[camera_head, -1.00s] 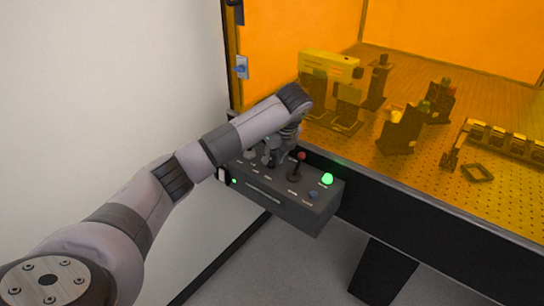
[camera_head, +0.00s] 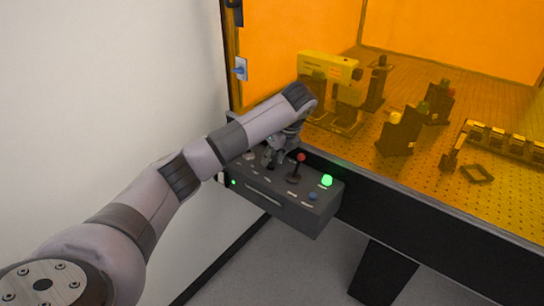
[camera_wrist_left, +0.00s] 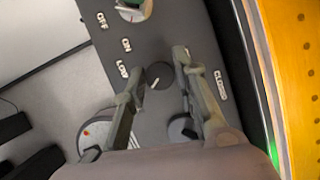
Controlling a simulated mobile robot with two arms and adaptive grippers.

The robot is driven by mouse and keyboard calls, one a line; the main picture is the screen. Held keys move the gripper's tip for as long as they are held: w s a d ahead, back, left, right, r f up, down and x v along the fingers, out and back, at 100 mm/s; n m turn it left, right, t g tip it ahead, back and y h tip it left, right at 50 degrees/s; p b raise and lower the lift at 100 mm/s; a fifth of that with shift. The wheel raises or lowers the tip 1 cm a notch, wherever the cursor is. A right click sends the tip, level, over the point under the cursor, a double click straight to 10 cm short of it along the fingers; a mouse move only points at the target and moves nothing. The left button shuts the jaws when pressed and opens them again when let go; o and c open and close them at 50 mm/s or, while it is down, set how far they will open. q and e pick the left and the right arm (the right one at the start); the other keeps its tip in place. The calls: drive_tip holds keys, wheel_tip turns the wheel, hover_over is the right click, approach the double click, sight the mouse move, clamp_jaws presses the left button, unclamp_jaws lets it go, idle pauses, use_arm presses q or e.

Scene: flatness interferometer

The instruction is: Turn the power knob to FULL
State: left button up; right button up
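The grey control box (camera_head: 285,208) hangs on the front edge of the table. In the left wrist view a dark round power knob (camera_wrist_left: 160,76) with a pale pointer line sits on the panel, beside the word LOW; the word FULL is not visible. My left gripper (camera_wrist_left: 161,68) is open, with one finger on each side of the knob. I cannot tell whether either finger touches it. In the head view my left gripper (camera_head: 276,152) is over the back left of the box, and the knob is hidden behind it. My right gripper is not in view.
A red-topped lever (camera_head: 301,158), a lit green button (camera_head: 327,180) and a blue button (camera_head: 313,196) are on the box to the right of my gripper. A switch (camera_wrist_left: 132,10) with OFF and ON labels is near the knob. Orange panels (camera_head: 450,35) enclose optics behind.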

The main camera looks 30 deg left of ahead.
use_arm(q)
drive_tip(key=o, duration=0.3)
drive_tip(key=shift+o, duration=0.2)
drive_tip(key=v, duration=1.2)
drive_tip(key=shift+f, duration=0.1)
